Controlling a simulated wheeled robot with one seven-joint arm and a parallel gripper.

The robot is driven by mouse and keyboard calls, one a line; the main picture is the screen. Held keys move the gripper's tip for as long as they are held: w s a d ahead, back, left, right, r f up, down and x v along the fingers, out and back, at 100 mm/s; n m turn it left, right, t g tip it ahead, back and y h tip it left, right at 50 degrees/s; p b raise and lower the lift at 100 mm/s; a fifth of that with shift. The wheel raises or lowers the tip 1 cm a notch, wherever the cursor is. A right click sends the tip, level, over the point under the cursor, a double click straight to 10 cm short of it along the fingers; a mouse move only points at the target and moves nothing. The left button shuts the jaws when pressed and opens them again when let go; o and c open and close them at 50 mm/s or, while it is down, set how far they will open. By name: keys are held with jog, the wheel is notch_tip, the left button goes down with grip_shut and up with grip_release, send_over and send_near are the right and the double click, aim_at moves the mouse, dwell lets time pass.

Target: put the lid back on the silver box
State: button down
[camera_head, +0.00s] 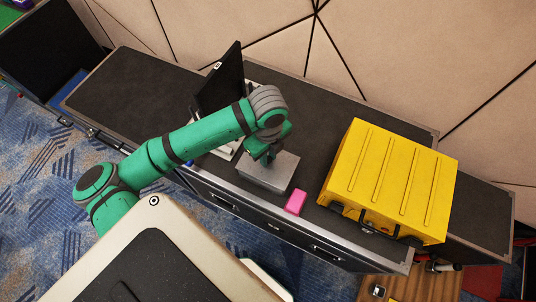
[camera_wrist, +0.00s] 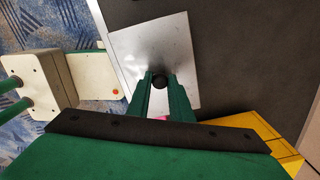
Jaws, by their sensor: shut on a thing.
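The silver box (camera_head: 264,185) stands on the dark counter near its front edge, left of the yellow case. My gripper (camera_head: 266,156) points down over the top of the box. In the wrist view my gripper (camera_wrist: 160,84) is shut on the round black knob of the flat silver lid (camera_wrist: 172,42). In the head view the lid (camera_head: 284,164) lies level over the box. I cannot tell whether it rests on the rim or hangs slightly above it. The inside of the box is hidden.
A pink block (camera_head: 296,202) is right of the box at the counter's front edge. A large yellow case (camera_head: 392,180) stands further right. A dark upright screen (camera_head: 220,82) is behind my arm. The dark counter (camera_head: 135,85) is clear at the far left.

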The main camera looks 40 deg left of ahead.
jog(key=c, duration=1)
grip_release()
jog(key=shift+r, duration=0.1)
jog(key=shift+r, duration=3.4)
grip_shut()
